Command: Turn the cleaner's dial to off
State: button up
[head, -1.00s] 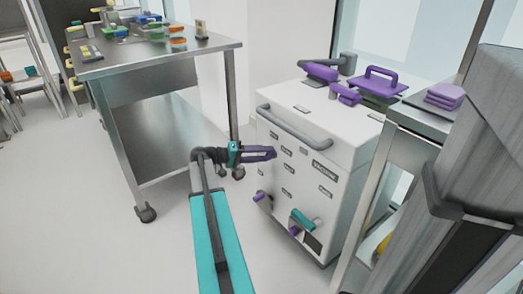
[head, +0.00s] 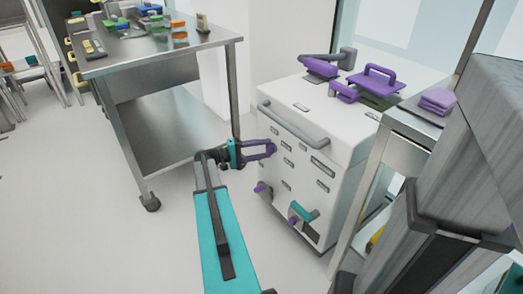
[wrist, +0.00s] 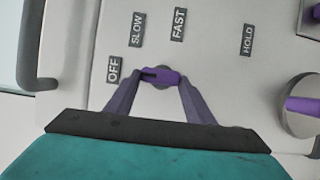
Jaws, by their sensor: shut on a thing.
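The cleaner (head: 300,150) is a white cabinet with a grey bar handle across its upper front. Its small purple dial (wrist: 160,77) sits on the front panel, with the labels OFF (wrist: 113,70), SLOW (wrist: 137,33) and FAST (wrist: 178,24) around it. The dial's bar lies almost level in the wrist view, and its dark end points left, toward OFF. My gripper (wrist: 161,80) has its purple fingers shut on the dial, one at each end. In the head view my gripper (head: 272,148) is at the upper left of the cleaner's front; the dial is mostly hidden there.
A HOLD label (wrist: 247,39) and another purple knob (wrist: 303,105) are to the right on the panel. A teal-handled valve (head: 303,213) sticks out low on the cleaner. A steel table (head: 165,60) stands left; a steel cart (head: 412,125) stands close at right.

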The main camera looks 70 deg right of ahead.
jog(key=shift+w+d, duration=0.15)
jog(key=o, duration=1.1)
jog(key=shift+c, duration=0.2)
jog(key=p+v, duration=0.2)
jog(key=v, duration=1.1)
jog(key=shift+w+a+p, duration=0.3)
